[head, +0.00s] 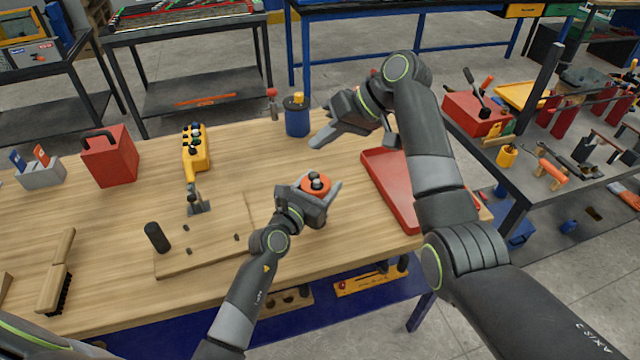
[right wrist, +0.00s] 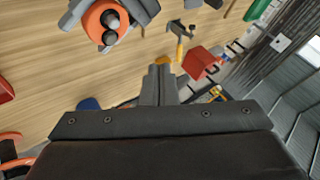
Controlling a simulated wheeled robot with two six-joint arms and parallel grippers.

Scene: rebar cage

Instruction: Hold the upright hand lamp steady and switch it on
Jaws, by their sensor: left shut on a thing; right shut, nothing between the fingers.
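The hand lamp (head: 316,183) is orange with a grey, knob-like top and stands upright on the wooden bench. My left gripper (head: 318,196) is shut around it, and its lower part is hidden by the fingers. In the right wrist view the lamp (right wrist: 101,21) shows at the top left between the left gripper's jaws. My right gripper (head: 318,143) is shut and empty, above the bench and behind the lamp, apart from it. Its closed fingers (right wrist: 160,72) show in the right wrist view. I cannot tell whether the lamp is lit.
A blue can (head: 297,120) stands behind the right gripper. A red tray (head: 388,185) lies right of the lamp. A wooden board (head: 215,255) with a black peg, a yellow control box (head: 195,150) and a red box (head: 110,158) are to the left. Bench between them is clear.

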